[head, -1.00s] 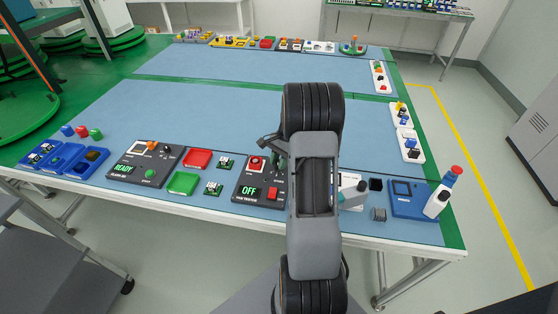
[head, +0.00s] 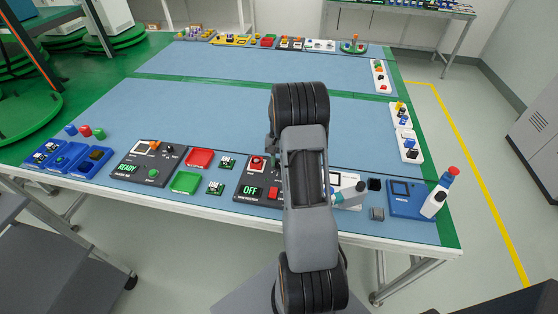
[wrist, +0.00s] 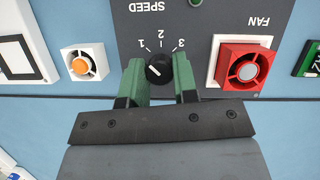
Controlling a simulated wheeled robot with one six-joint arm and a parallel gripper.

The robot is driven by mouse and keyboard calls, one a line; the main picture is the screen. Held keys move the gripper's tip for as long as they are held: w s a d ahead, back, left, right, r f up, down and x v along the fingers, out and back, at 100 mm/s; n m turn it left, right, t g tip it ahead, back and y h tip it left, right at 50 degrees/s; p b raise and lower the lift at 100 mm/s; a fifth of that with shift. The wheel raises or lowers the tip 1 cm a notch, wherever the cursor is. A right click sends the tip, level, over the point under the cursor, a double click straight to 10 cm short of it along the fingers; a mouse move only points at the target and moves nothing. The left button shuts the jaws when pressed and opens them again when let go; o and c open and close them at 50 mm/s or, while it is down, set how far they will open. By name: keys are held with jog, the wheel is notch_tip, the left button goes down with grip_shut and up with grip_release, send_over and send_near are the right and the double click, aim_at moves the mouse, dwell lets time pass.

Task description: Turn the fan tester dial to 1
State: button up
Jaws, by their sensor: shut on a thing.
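The fan tester (head: 244,200) is a dark panel near the front edge of the table; its display reads OFF. In the wrist view its face (wrist: 215,20) shows the word SPEED upside down, with marks 1, 2 and 3 in an arc. The small black dial (wrist: 159,69) sits below these marks. A short white line shows on it, but I cannot tell clearly which mark it points to. My gripper (wrist: 160,78) has its green fingers on both sides of the dial, shut on it. In the head view my arm hides the dial and fingertips.
A red square fan part (wrist: 245,68) lies close right of my fingers in the wrist view. A white block with an orange button (wrist: 82,65) is at left. In the head view, red (head: 200,158) and green (head: 186,181) trays stand left of the tester. The table's middle is clear.

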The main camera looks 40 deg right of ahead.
dwell(0.3)
jog(key=o, duration=0.9)
jog(key=v, duration=1.3)
jog(key=shift+w+r, duration=0.15)
jog(key=shift+r, duration=0.25)
